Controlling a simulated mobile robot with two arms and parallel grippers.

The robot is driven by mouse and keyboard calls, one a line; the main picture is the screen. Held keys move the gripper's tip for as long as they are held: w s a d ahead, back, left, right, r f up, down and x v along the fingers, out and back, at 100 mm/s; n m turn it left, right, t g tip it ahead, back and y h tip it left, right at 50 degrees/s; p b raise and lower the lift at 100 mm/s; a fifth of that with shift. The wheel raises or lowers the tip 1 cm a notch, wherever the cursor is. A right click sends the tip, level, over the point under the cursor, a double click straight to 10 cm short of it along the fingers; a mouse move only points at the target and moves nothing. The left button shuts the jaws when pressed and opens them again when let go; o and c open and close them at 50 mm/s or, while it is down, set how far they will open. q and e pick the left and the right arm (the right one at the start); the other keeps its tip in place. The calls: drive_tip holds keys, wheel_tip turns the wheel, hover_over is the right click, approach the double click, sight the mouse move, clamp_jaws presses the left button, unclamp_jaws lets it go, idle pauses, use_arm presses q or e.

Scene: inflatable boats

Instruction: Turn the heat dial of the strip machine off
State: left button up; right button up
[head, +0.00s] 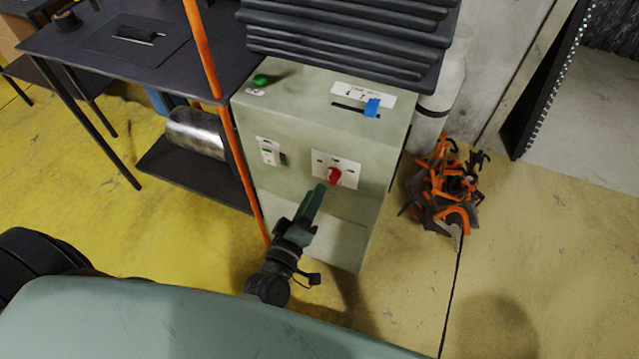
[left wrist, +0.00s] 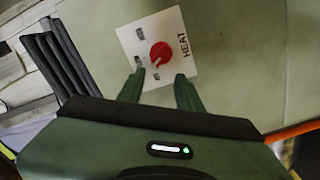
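The strip machine (head: 310,125) is a pale green cabinet standing on the yellow floor. Its red heat dial (head: 334,175) sits on a white plate on the front face. In the left wrist view the red dial (left wrist: 161,53) shows with the word HEAT on its plate and a pale pointer mark toward the fingers. My left gripper (head: 321,188) is just in front of the dial. In the left wrist view its two green fingers (left wrist: 160,75) are apart, with nothing between them, and the dial lies just beyond the tips. My right gripper is not in view.
A green button (head: 261,80) and a blue slider (head: 372,107) are on the machine's top. A switch plate (head: 270,152) is left of the dial. An orange pole (head: 240,160) stands close left. Orange clamps (head: 445,190) lie on the floor at right. A dark table (head: 190,70) is at left.

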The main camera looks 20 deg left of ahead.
sight(330, 181)
use_arm(q)
drive_tip(key=shift+s, duration=1.15)
drive_tip(key=w+m+p, duration=0.1)
drive_tip(key=w+m, duration=0.1)
drive_tip(key=w+d+m+p, duration=0.1)
drive_tip(key=w+m, duration=0.1)
drive_tip(key=w+d+m+p, duration=0.1)
drive_tip(key=w+m, duration=0.1)
drive_tip(key=shift+w+f, duration=0.35)
drive_tip(key=shift+f, duration=0.05)
clamp_jaws()
